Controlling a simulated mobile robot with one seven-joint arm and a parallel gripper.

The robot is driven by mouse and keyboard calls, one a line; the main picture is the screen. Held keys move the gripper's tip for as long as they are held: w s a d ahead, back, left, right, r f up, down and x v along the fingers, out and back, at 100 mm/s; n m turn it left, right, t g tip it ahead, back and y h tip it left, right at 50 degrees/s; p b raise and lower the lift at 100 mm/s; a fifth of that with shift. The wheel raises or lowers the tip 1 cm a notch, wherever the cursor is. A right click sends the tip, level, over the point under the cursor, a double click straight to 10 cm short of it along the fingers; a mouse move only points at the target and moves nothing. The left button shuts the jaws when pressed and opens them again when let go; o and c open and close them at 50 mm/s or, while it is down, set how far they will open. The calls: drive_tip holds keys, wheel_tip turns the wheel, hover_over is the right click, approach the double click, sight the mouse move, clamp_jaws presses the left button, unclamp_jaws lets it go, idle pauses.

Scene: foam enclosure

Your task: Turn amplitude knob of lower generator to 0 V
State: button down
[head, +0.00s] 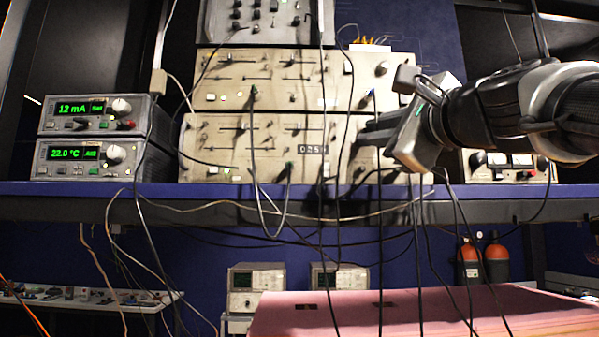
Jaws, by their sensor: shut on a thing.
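The lower generator (225,160) is a wide beige unit with slider scales, small knobs, cables and a small dark display (313,150) that seems to read 0250. It stands on the blue shelf under a similar upper generator (225,93). My gripper (368,135) reaches in from the right, its dark fingers at the right part of the lower generator's front. It is shut on what appears to be the amplitude knob there. The fingers hide the knob, so its pointer and setting cannot be seen.
Several cables hang across the generator fronts and over the shelf edge (300,190). Two small meters (75,160) with green displays stand at left. Another instrument (500,167) stands right, behind my arm. A pink foam block (420,310) lies below.

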drive_tip(key=n, duration=0.1)
drive_tip(key=n+g+p, duration=0.1)
drive_tip(key=n, duration=0.1)
drive_tip(key=n+g+p, duration=0.1)
drive_tip(key=n, duration=0.1)
drive_tip(key=shift+d+r, duration=0.15)
drive_tip(key=shift+r, duration=0.2)
drive_tip(key=n+p, duration=0.1)
drive_tip(key=n+g+p, duration=0.1)
drive_tip(key=n, duration=0.1)
drive_tip(key=n+p, duration=0.1)
drive_tip(key=shift+r, duration=0.25)
drive_tip(key=n+p, duration=0.1)
drive_tip(key=n, duration=0.1)
drive_tip(key=n+g+h+p, duration=0.1)
drive_tip(key=n, duration=0.1)
drive_tip(key=shift+r+g+p, duration=0.15)
drive_tip(key=shift+g+p, duration=0.15)
drive_tip(key=shift+p, duration=0.05)
drive_tip(key=shift+a+n+g+h+p, duration=0.15)
drive_tip(key=shift+n+h+p, duration=0.25)
drive_tip(key=shift+n, duration=0.3)
drive_tip(key=shift+a+n+g+h+p, duration=0.15)
drive_tip(key=shift+n+h+p, duration=0.25)
drive_tip(key=shift+n, duration=0.3)
drive_tip(key=shift+d, duration=0.1)
drive_tip(key=c, duration=1.7)
unclamp_jaws()
